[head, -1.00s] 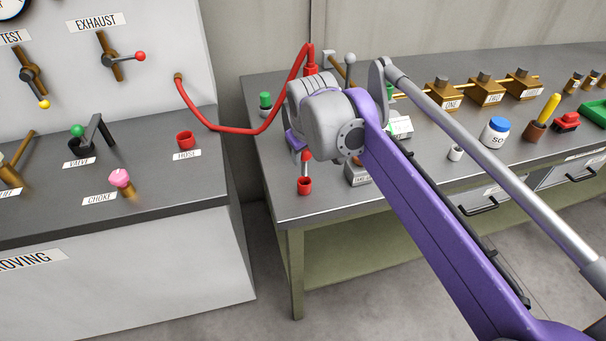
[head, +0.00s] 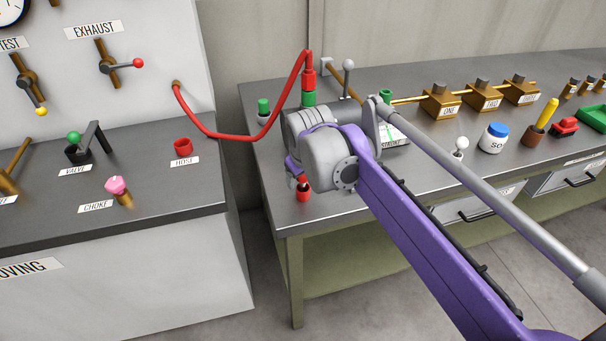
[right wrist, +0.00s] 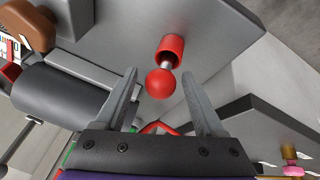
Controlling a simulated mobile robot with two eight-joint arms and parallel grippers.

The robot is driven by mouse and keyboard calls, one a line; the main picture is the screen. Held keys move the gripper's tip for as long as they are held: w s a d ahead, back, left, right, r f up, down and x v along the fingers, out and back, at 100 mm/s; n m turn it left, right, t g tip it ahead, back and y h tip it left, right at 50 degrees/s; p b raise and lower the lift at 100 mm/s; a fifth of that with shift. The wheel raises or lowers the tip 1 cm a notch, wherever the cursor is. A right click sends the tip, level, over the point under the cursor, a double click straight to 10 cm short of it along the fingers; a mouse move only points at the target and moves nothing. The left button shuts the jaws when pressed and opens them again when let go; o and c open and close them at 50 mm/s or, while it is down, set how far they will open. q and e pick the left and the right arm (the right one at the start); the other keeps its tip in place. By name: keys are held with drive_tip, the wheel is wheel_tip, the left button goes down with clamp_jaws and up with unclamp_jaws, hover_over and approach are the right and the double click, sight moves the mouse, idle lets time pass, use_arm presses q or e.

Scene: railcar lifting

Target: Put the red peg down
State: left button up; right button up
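The red peg, a red ball on a pale stem, shows in the right wrist view (right wrist: 160,83). Its stem enters a red holder (right wrist: 171,48), which also shows near the bench's front left corner in the head view (head: 303,195). My right gripper (right wrist: 160,76) is open, with one finger on each side of the red ball and visible gaps between. In the head view my right gripper (head: 299,178) is just above the holder, and its wrist hides most of the peg. My left gripper is not in view.
A red hose (head: 250,135) hangs from the left console to a green fitting (head: 308,98) behind my wrist. A green-topped holder (head: 263,107) stands left of it. A white-topped peg (head: 462,143), jar (head: 493,138) and brass blocks (head: 441,102) stand farther right. The front left bench corner is clear.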

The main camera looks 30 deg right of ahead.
drive_tip(key=shift+r, duration=0.1)
drive_tip(key=p+v, duration=0.2)
drive_tip(key=v, duration=1)
drive_tip(key=s+a+f+y, duration=0.1)
drive_tip(key=s+a+f, duration=0.3)
drive_tip(key=s+f, duration=0.5)
drive_tip(key=s+a+f+m, duration=0.1)
drive_tip(key=s+a+f, duration=0.3)
drive_tip(key=s+f, duration=0.5)
wheel_tip(320, 180, down, 7)
drive_tip(key=shift+s+a+r+y, duration=0.25)
drive_tip(key=shift+y, duration=0.15)
